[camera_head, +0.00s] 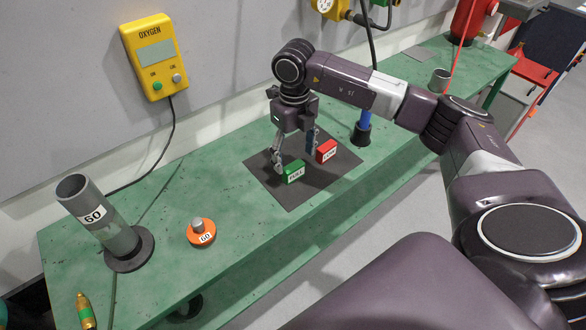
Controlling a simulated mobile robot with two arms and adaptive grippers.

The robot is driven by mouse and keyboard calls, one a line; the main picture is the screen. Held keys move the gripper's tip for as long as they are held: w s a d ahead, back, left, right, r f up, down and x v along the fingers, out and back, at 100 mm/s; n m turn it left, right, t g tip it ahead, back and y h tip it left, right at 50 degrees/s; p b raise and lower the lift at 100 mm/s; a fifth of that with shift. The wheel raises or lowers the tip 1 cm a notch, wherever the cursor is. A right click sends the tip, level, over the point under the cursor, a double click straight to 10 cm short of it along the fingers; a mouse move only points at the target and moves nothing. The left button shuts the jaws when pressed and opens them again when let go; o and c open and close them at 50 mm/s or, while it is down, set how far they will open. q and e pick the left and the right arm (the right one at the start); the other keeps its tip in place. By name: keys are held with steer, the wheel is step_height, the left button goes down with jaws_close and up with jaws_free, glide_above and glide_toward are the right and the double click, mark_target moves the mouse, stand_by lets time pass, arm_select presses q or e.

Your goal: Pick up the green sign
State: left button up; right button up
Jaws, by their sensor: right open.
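The green sign (293,172), a small block with white lettering, stands on a dark square mat (292,198) on the green bench. A similar red sign (326,151) stands on the mat just behind it to the right. My right gripper (294,157) points down over the mat, open, with its fingers spread. One finger is just left of the green sign, and the other is near the left side of the red sign. I cannot tell whether a finger touches either sign. My left gripper is not in view.
A grey tube marked 60 (100,216) and an orange disc (201,232) stand at the left. A blue post (363,128) and a grey cup (440,80) stand to the right. A yellow oxygen box (153,57) hangs on the wall. The bench between disc and mat is clear.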

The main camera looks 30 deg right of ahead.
mark_target(293, 165)
step_height(293, 165, down, 4)
steer(key=shift+a+r+p, duration=0.1)
steer(key=shift+p, duration=0.7)
steer(key=shift+f, duration=0.4)
steer(key=shift+c, duration=0.2)
steer(key=c, duration=1.2)
steer(key=shift+r, duration=0.1)
